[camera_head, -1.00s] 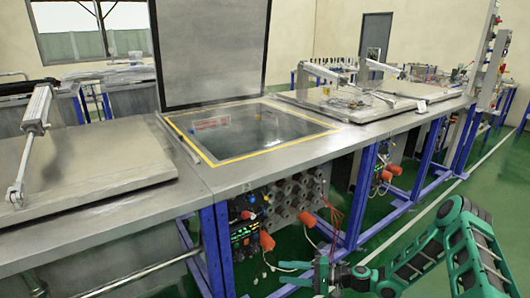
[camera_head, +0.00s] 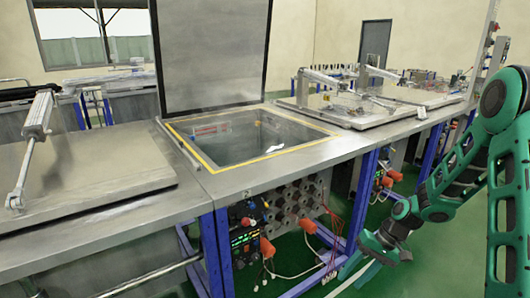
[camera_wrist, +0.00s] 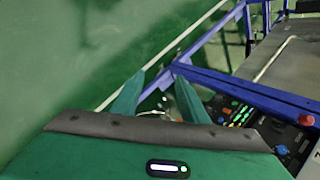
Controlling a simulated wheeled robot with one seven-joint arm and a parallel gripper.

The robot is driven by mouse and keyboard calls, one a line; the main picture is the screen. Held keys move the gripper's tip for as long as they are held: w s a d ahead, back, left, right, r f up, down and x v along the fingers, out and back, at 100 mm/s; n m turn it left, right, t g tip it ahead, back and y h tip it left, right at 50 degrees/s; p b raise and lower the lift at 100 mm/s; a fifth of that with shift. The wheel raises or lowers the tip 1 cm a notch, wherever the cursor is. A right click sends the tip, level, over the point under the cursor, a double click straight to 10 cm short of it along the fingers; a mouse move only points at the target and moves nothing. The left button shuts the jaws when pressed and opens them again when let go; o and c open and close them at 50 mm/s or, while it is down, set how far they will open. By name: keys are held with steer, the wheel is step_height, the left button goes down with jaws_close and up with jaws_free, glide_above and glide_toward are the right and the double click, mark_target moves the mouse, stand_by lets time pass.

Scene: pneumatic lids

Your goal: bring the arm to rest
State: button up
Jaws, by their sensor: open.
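My arm (camera_head: 505,150) is green and dark grey. It shows at the right side of the head view, bent, with its end hanging low in front of the workbench. My gripper (camera_wrist: 159,97) is open in the wrist view. Its two green fingers stand apart, with nothing held between them. The green floor, a white line and blue frame bars lie beyond the fingertips. In the head view the gripper is at the lower right, near the blue bench legs, and its fingers are hard to make out.
A grey workbench (camera_head: 110,237) runs across the view. A tall lid (camera_head: 210,55) stands open behind a yellow-edged opening (camera_head: 240,160). A closed lid (camera_head: 80,170) lies at the left. A control panel (camera_wrist: 240,113) and blue frame bars (camera_wrist: 240,92) are close to my gripper. Green floor (camera_wrist: 60,60) is open at the left of the wrist view.

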steer(key=s+d+r+m+h, duration=0.1)
steer(key=s+d+r+h, duration=0.1)
steer(key=s+d+r, duration=0.5)
steer(key=s+d+r+m+h, duration=0.1)
steer(key=s+d+r+h, duration=0.25)
steer(key=s+r, duration=0.4)
steer(key=s+d+r+m, duration=0.3)
steer(key=s+r, duration=0.5)
steer(key=s, duration=0.5)
steer(key=shift+s+t, duration=0.35)
steer(key=shift+t, duration=0.05)
steer(key=shift+w+f+h, duration=0.2)
steer(key=shift+w+h, duration=0.05)
steer(key=shift+w, duration=0.4)
